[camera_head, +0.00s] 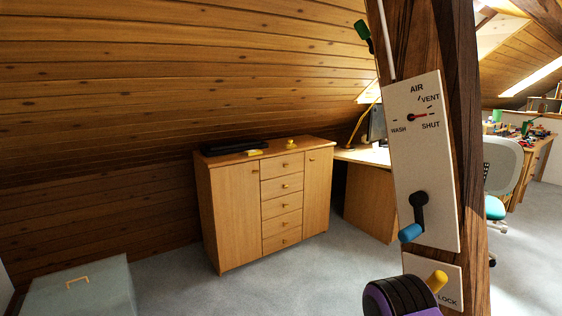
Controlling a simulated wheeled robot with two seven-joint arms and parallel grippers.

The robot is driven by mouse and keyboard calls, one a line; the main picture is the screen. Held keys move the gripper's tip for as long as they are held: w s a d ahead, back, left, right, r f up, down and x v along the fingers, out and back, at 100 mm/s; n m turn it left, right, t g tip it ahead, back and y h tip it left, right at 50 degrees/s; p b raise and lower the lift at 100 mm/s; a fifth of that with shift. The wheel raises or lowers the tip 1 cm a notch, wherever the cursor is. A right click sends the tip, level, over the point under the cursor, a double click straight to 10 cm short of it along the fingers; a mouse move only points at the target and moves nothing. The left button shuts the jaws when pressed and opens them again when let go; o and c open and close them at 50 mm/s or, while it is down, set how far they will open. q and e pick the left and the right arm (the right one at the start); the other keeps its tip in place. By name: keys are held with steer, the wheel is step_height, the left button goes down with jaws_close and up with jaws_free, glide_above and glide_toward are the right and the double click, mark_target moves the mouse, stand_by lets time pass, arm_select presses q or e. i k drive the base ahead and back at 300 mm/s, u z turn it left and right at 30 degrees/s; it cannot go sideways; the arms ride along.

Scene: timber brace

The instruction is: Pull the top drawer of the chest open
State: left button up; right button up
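The wooden chest (236,208) stands against the sloped timber wall, left of the middle of the view. Its centre column holds several drawers between a left door and a right door. The top drawer (272,170) looks shut, its front level with the drawers below. A small round knob (284,165) sits on its front. Neither of my grippers is in view, and nothing touches the chest front.
A timber post with a lever panel (409,160) stands close on the right. A purple and black rounded object (400,297) is in front of its foot. A pale box (85,290) sits at lower left. The grey floor (285,280) before the chest is clear.

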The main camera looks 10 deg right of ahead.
mark_target(281, 165)
steer(key=i, duration=2.6)
steer(key=z, duration=1.55)
steer(key=i, duration=0.5)
steer(key=z, duration=0.05)
